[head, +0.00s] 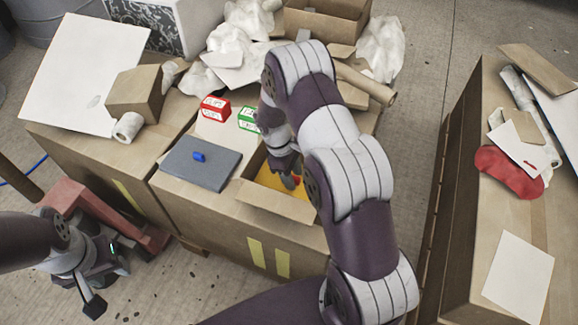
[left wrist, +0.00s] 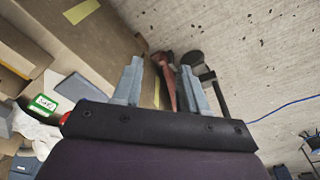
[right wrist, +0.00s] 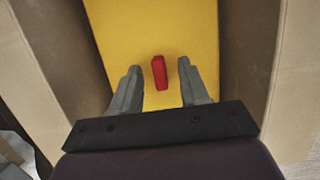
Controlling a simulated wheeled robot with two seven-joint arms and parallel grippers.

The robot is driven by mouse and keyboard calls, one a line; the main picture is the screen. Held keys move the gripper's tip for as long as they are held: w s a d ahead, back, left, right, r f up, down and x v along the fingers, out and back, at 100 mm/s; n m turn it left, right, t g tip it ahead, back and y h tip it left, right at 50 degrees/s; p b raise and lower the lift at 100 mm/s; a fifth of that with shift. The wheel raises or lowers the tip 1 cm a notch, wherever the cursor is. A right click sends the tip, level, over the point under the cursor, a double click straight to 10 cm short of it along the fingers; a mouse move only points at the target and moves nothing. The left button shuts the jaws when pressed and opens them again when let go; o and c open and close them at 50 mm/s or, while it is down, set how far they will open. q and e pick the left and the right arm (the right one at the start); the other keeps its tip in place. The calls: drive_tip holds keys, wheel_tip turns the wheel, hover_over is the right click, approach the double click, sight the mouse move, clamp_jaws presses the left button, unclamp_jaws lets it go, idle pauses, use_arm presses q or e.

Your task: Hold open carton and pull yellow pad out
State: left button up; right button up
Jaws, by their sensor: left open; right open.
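The open carton (head: 262,212) stands on the large cardboard box in the middle of the head view, with its near flap folded outward. The yellow pad (head: 270,179) lies inside it, partly hidden by my right arm. In the right wrist view the yellow pad (right wrist: 206,40) fills the space between the carton walls (right wrist: 50,60). A small red piece (right wrist: 158,72) is on the pad, between the fingertips. My right gripper (right wrist: 158,82) is open inside the carton, its fingers on either side of the red piece. My left gripper (head: 98,285) is open and empty, low at the left, away from the carton.
A grey panel with a blue piece (head: 198,156) lies left of the carton. Red (head: 215,108) and green (head: 249,119) small boxes stand behind it. Crumpled paper and cartons crowd the back. A red pallet jack (head: 110,215) stands near my left arm.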

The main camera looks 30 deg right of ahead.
clamp_jaws()
use_arm(q)
drive_tip(key=shift+c, duration=0.4)
